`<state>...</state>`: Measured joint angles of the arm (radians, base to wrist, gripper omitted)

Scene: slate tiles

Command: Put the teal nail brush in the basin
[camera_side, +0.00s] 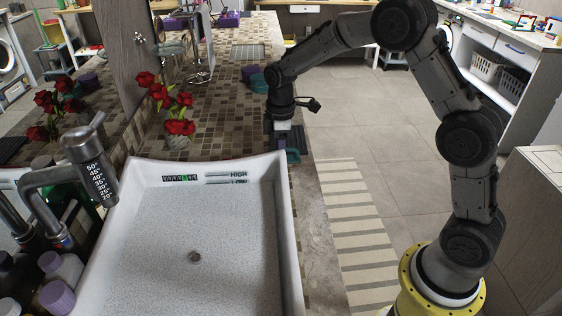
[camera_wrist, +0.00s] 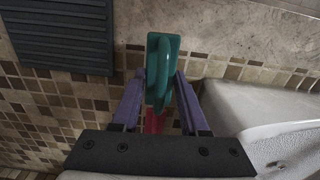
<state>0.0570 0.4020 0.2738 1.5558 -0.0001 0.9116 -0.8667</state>
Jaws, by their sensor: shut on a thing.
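The teal nail brush (camera_wrist: 160,62) is between the two purple fingers of my gripper (camera_wrist: 158,85) in the wrist view, with a handle loop on top and a red part below it. In the side view my gripper (camera_side: 284,140) points down at the counter's right edge, just beyond the basin's far right corner. The brush (camera_side: 292,155) shows there only in part, low beside the fingers; I cannot tell whether it touches the counter. The white basin (camera_side: 287,210) is empty, with a drain in its floor. Its corner also shows in the wrist view (camera_wrist: 235,105).
A grey metal tap (camera_side: 75,175) stands at the basin's left, with several bottles (camera_side: 60,270) below it. Red roses (camera_side: 175,105) stand behind the basin. A dark ribbed mat (camera_wrist: 62,35) lies beside the brush. Teal and purple items (camera_side: 260,80) sit farther back.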

